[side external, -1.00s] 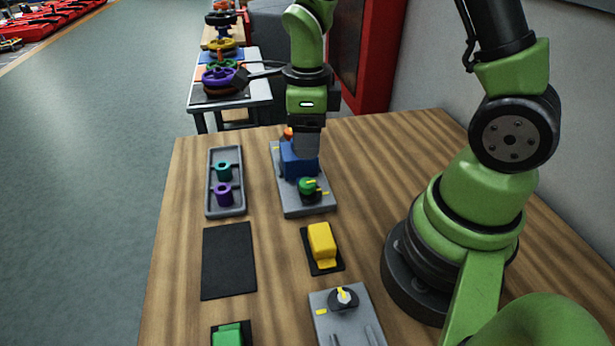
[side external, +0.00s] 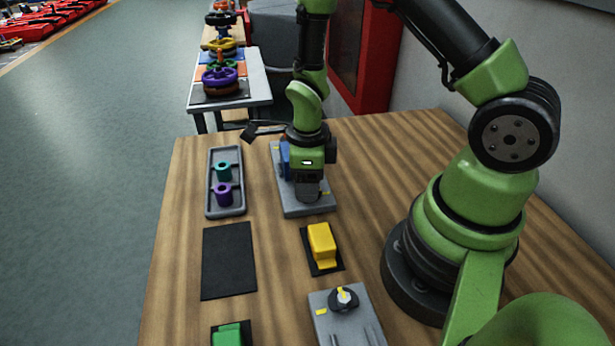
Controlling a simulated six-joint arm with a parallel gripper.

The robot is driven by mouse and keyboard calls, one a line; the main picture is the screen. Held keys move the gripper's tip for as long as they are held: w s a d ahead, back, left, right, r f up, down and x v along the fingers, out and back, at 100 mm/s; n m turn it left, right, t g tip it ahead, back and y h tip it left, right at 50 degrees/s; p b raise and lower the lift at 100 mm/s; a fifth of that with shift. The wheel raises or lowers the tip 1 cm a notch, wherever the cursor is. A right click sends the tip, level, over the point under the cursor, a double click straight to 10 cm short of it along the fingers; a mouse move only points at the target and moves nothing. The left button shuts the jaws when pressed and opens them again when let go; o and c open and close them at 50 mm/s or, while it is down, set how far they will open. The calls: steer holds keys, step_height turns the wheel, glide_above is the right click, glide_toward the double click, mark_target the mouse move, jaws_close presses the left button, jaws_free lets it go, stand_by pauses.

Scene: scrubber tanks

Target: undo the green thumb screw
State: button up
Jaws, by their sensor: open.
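The grey plate (side external: 287,205) lies on the table with a blue block (side external: 284,160) standing on it, mostly covered by my arm. My gripper (side external: 308,194) points down over the near part of this plate, in front of the blue block. It is open. The green thumb screw is hidden from this camera behind my gripper. I cannot tell whether the fingers are around it or above it.
A grey tray (side external: 239,208) with a teal and a purple knob stands to the left. A black mat (side external: 229,262), a yellow block (side external: 321,242), a grey dial plate (side external: 328,322) and a green block (side external: 228,335) are nearer. Handwheels (side external: 220,77) stand on a back table.

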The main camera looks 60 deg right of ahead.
steer(key=c, duration=0.9)
steer(key=shift+c, duration=0.2)
